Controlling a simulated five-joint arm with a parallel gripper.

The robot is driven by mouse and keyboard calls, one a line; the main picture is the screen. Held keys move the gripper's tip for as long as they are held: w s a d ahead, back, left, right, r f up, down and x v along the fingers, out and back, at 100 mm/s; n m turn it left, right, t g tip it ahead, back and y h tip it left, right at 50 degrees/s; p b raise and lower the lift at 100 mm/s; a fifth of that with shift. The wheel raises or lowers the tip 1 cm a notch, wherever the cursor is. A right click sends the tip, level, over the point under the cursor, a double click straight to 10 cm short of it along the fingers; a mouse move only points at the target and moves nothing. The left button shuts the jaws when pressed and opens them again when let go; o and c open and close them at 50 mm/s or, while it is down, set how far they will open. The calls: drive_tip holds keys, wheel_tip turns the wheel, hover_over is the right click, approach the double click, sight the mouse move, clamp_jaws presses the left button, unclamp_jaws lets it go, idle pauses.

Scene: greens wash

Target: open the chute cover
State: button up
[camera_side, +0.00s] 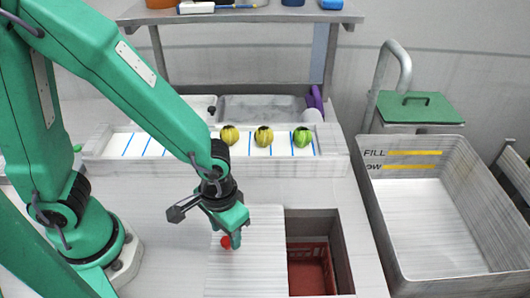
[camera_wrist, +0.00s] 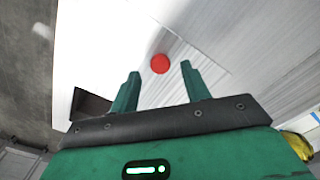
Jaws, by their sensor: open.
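The chute cover (camera_side: 255,265) is a pale ribbed panel lying on the table, left of a rectangular chute opening (camera_side: 340,262). The opening is uncovered for the most part, and a red crate (camera_side: 306,272) shows down inside it. A red round knob (camera_side: 226,242) is at the cover's left side. My gripper (camera_side: 236,224) is just above the knob, jaws apart and empty. In the wrist view the knob (camera_wrist: 160,64) appears between the two green fingers, apart from both. Part of the dark opening (camera_wrist: 90,105) shows at the left there.
A white trough (camera_side: 110,150) with blue lines holds a green and two yellow round vegetables (camera_side: 263,136) behind the cover. A large pale bin (camera_side: 395,235) marked FILL stands at right. A shelf (camera_side: 290,17) stands behind. The table front left of the cover is clear.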

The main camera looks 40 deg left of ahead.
drive_tip(key=shift+r, duration=2.75)
drive_tip(key=shift+r, duration=0.1)
drive_tip(key=a+r+t, duration=0.5)
drive_tip(key=a+r, duration=0.9)
drive_tip(key=a, duration=0.2)
drive_tip(key=shift+a+r+t, duration=0.25)
drive_tip(key=shift+r+t, duration=0.05)
drive_tip(key=shift+r, duration=0.05)
